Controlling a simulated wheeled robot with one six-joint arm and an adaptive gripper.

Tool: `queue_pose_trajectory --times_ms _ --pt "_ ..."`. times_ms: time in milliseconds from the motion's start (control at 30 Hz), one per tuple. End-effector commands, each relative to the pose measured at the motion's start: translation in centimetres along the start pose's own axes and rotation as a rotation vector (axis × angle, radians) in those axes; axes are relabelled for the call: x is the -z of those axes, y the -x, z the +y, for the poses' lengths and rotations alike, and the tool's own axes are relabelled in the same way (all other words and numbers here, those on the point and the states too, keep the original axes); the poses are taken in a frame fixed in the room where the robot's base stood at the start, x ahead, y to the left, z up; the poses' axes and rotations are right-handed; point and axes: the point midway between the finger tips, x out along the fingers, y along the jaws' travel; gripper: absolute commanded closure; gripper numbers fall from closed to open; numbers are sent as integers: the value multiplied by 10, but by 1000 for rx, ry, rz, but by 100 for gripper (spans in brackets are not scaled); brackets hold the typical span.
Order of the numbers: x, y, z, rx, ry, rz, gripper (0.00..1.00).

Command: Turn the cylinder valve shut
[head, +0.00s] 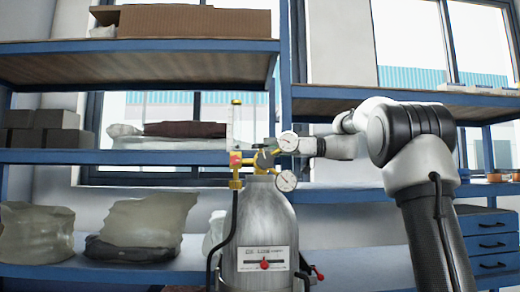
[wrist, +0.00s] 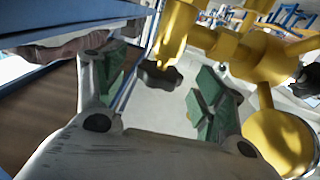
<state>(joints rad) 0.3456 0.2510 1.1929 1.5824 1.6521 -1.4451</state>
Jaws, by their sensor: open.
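The silver gas cylinder (head: 264,235) stands upright in the head view, with brass valve fittings (head: 238,172) on top. A dark shape at the valve, probably its handwheel (head: 263,160), is partly hidden near my gripper (head: 272,147), which reaches in from the right. In the wrist view the yellow brass fittings (wrist: 181,28) fill the top and right. A dark lobed knob (wrist: 160,76) shows between the green-padded fingers of my gripper (wrist: 163,82). The fingers are open and hold nothing. I cannot tell whether either pad touches the knob.
Blue shelving (head: 140,157) with bags and boxes stands behind. In the wrist view a brown shelf surface (wrist: 50,115) lies close at left.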

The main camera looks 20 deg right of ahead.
Motion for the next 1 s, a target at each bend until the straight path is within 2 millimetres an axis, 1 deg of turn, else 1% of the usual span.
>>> queue_pose_trajectory --times_ms 33,200,333,533,667,700,767,800,933,1000 --pt "0 -9 -1 4 0 -1 29" --pt "0 -27 0 1 -1 -1 29" --pt "0 -31 0 -1 -1 -1 29" --pt "0 -31 0 -1 -1 -1 29" --pt "0 -31 0 -1 -2 -1 53" --pt "0 -31 0 -1 -2 -1 60" --pt "0 -31 0 -1 -2 -1 71" --pt "0 -31 0 -1 -2 -1 75" --pt "0 -31 -1 -9 -1 -1 75" --pt "1 -32 -1 -43 -1 0 75"
